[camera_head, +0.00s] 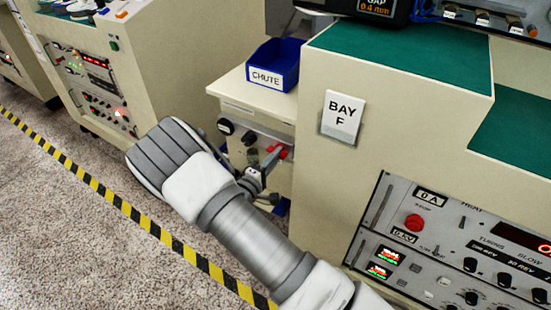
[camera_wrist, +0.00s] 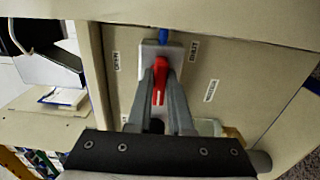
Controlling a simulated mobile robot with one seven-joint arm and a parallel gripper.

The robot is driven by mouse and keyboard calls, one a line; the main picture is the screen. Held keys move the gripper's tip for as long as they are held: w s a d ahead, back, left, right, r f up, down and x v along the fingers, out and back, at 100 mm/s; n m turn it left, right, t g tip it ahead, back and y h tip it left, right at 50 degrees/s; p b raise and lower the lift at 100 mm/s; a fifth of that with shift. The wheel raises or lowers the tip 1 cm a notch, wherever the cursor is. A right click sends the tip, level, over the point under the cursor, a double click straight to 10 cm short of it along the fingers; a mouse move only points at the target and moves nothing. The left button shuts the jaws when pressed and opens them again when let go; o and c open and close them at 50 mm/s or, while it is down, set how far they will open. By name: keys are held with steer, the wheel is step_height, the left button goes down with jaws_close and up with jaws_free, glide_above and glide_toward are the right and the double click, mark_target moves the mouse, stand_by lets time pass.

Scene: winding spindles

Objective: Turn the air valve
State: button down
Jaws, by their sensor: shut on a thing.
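The air valve has a red handle (camera_wrist: 160,80) on a pale square plate (camera_wrist: 174,52), mounted on a beige panel (camera_wrist: 240,75). My gripper (camera_wrist: 162,72) is shut on the red handle, with one finger on each side of it. The handle lies roughly in line with the fingers in the wrist view. A short blue piece (camera_wrist: 164,34) shows just above the plate. Small labels stand to the left (camera_wrist: 116,61) and right (camera_wrist: 193,48) of the valve. In the head view the red handle (camera_head: 284,152) shows at the tip of my gripper (camera_head: 272,160), partly hidden by it.
A blue CHUTE bin (camera_head: 273,68) sits on top of the valve's cabinet. The BAY F cabinet (camera_head: 400,110) stands close on the right, with a control panel (camera_head: 450,250) on its front. Black-and-yellow floor tape (camera_head: 110,198) crosses the open floor at left.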

stand_by(0.5)
steer(key=c, duration=0.8)
jaws_free()
steer(key=p+v, duration=0.3)
steer(key=v, duration=1.4)
steer(key=shift+s+a, duration=0.1)
steer(key=shift+s, duration=0.1)
